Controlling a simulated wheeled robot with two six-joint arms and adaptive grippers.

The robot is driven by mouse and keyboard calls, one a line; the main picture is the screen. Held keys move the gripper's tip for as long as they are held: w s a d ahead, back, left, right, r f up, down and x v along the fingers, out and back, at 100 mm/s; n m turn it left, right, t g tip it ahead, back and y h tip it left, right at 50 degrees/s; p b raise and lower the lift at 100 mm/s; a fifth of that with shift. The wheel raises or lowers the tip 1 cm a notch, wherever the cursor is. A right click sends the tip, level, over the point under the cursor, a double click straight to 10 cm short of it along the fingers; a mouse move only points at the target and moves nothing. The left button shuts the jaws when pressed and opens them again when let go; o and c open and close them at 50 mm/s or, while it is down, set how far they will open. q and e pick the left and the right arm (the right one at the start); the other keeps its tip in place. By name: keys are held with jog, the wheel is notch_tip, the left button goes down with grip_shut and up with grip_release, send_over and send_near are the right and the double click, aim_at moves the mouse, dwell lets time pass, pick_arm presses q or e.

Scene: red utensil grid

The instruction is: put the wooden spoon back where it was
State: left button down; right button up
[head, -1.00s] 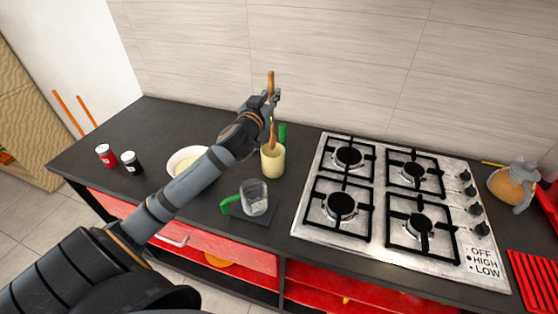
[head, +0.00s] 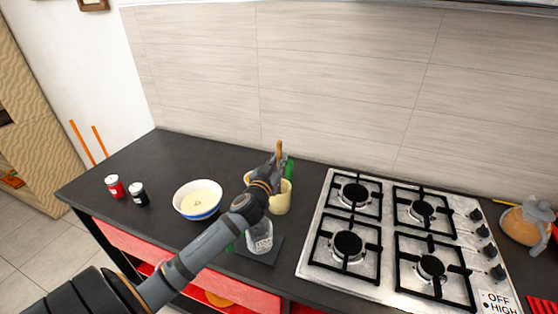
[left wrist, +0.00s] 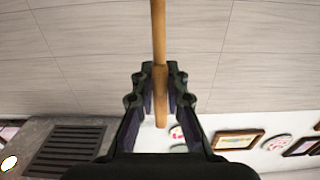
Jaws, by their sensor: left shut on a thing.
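The wooden spoon (head: 280,149) is held upright in my left gripper (head: 278,164), its handle sticking up above the fingers. In the left wrist view the handle (left wrist: 159,35) runs between the two fingers of the gripper (left wrist: 160,88). A cream utensil cup (head: 282,198) stands on the counter left of the stove, right under the gripper. The gripper and wrist cover part of the cup, and the spoon's lower end is hidden, so I cannot tell how deep it sits in the cup. A green utensil (head: 290,169) stands in the cup. My right gripper is out of view.
A glass (head: 259,236) on a dark mat stands close in front of the cup. A bowl (head: 184,208) of pale food is to the left, with a red jar (head: 114,186) and black jar (head: 137,195) beyond. The stove (head: 318,225) is to the right.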

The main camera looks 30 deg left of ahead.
pick_arm(q)
jog(key=c, duration=1.4)
grip_release()
jog(key=p+v, duration=0.1)
jog(key=v, duration=1.1)
jog(key=shift+s, duration=0.1)
